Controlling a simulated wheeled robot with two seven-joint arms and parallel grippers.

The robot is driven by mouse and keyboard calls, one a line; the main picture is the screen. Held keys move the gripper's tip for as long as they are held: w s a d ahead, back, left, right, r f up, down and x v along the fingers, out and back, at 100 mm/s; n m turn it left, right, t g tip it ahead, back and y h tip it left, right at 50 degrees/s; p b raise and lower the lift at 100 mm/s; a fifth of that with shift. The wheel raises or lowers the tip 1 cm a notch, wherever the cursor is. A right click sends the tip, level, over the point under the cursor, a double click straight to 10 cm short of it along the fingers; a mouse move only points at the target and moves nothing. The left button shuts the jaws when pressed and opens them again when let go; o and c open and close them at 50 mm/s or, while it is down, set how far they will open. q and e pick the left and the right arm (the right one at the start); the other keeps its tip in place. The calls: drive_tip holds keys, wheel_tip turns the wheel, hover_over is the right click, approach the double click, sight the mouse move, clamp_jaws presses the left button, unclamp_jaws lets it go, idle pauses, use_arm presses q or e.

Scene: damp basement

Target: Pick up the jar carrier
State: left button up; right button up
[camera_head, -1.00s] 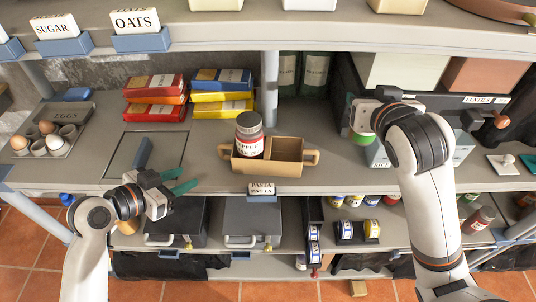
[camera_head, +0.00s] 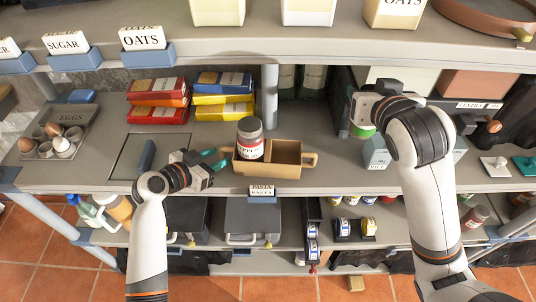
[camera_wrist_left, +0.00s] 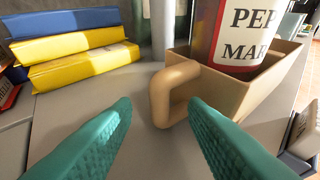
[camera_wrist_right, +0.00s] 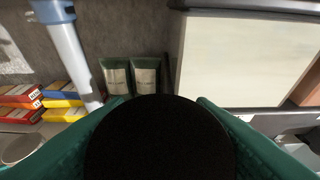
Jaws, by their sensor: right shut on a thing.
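The tan jar carrier (camera_head: 268,171) stands on the middle shelf with a handle at each end. A jar with a grey lid and red label (camera_head: 250,148) stands in its left compartment; the right compartment looks empty. My left gripper (camera_head: 217,160) is open at the carrier's left end. In the left wrist view, the carrier's left handle (camera_wrist_left: 160,98) lies just ahead, between the teal fingertips. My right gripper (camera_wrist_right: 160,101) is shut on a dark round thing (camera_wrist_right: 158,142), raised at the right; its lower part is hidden.
Red and yellow-blue boxes (camera_head: 222,97) are stacked behind left. An egg tray (camera_head: 58,143) sits at far left. A grey post (camera_head: 269,95) stands behind the carrier. A pasta label (camera_head: 262,190) hangs on the shelf's front edge.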

use_arm(q)
drive_tip(key=shift+w+d+f, duration=0.2)
drive_tip(key=shift+w+d, duration=0.1)
drive_tip(key=shift+w, duration=0.1)
use_arm(e)
drive_tip(key=shift+r, duration=0.15)
use_arm(q)
drive_tip(key=shift+a, duration=0.1)
drive_tip(key=shift+c, duration=1.3)
clamp_jaws()
drive_tip(key=shift+r, duration=0.1)
use_arm(e)
drive_tip(key=shift+w+f+b, duration=0.1)
drive_tip(key=shift+f+b, duration=0.5)
use_arm(q)
wheel_tip(320, 180, up, 10)
use_arm(e)
drive_tip(key=shift+f, duration=0.1)
